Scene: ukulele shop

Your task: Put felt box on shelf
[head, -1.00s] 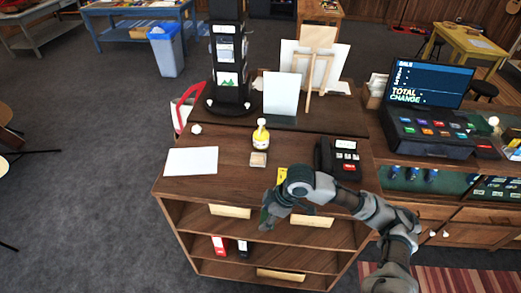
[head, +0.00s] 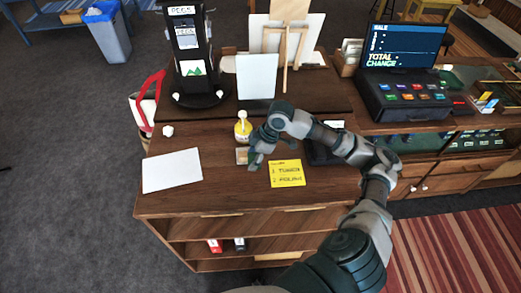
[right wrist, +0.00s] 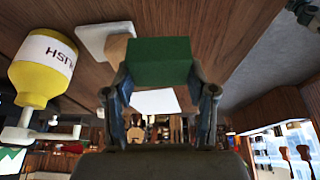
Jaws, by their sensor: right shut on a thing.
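My right gripper (head: 255,158) is over the counter top, close to the yellow bottle, in the head view. In the right wrist view the gripper (right wrist: 160,92) is shut on a dark green box (right wrist: 160,60), which looks like the felt box. The box sits between the two fingertips; the hand mostly hides it in the head view. The open shelves (head: 290,222) are under the counter top, at the bottom of the head view. My left gripper is not in view.
A yellow bottle (head: 243,132) and a small beige block (head: 241,155) stand beside the gripper. A yellow note (head: 287,173), white sheet (head: 172,170) and black phone (head: 322,152) lie on the counter. A dark display tower (head: 188,60) and till (head: 405,95) stand behind.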

